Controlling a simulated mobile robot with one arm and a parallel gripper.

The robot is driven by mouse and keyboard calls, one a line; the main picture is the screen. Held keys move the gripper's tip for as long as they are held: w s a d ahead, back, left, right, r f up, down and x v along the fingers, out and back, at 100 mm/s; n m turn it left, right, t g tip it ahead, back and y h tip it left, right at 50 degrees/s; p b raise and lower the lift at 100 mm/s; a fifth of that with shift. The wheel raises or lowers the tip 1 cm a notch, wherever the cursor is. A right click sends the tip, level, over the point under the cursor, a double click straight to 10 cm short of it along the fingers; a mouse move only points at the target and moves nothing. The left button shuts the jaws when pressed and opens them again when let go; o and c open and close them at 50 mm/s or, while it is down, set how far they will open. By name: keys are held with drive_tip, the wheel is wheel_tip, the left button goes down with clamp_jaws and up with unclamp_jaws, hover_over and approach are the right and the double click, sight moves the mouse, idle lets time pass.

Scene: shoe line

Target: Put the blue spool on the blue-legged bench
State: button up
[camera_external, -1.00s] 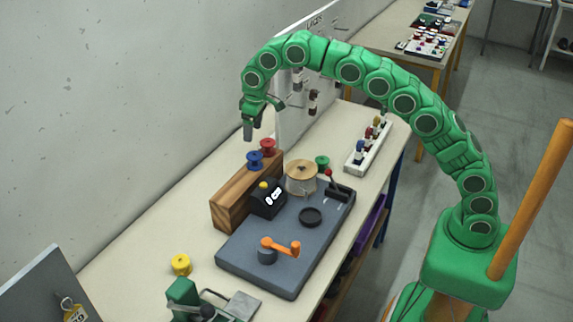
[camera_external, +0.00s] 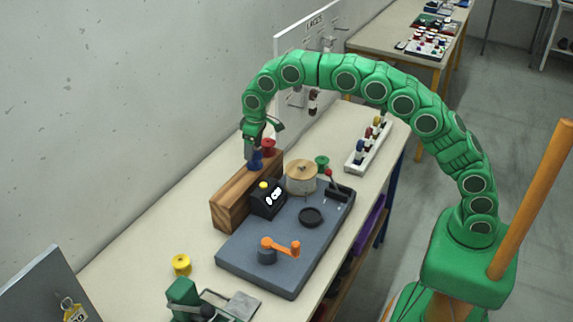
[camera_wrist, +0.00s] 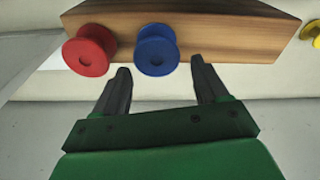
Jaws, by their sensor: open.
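The blue spool (camera_external: 255,160) is on top of a wooden block (camera_external: 230,205), beside a red spool (camera_external: 268,147). The block stands on the near bench (camera_external: 140,240), which shows a blue leg at its right. My gripper (camera_external: 252,153) is open and right at the blue spool, partly covering it. In the wrist view the blue spool (camera_wrist: 156,50) lies just beyond the gap between the two spread fingers (camera_wrist: 160,78). The red spool (camera_wrist: 89,50) is left of it there, close to the left finger. I cannot tell whether a finger touches either spool.
A grey board with an orange crank (camera_external: 280,246), a black box and a wooden-topped drum lies in front of the block. A yellow spool (camera_external: 181,264) is at the left, a white rack (camera_external: 368,148) at the right. Another table (camera_external: 375,43) with yellow legs stands behind.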

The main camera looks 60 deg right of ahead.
sight(254, 155)
drive_tip(key=shift+d+f, duration=0.15)
drive_tip(key=shift+f, duration=2.5)
drive_tip(key=c, duration=0.9)
drive_tip(key=shift+r, duration=0.15)
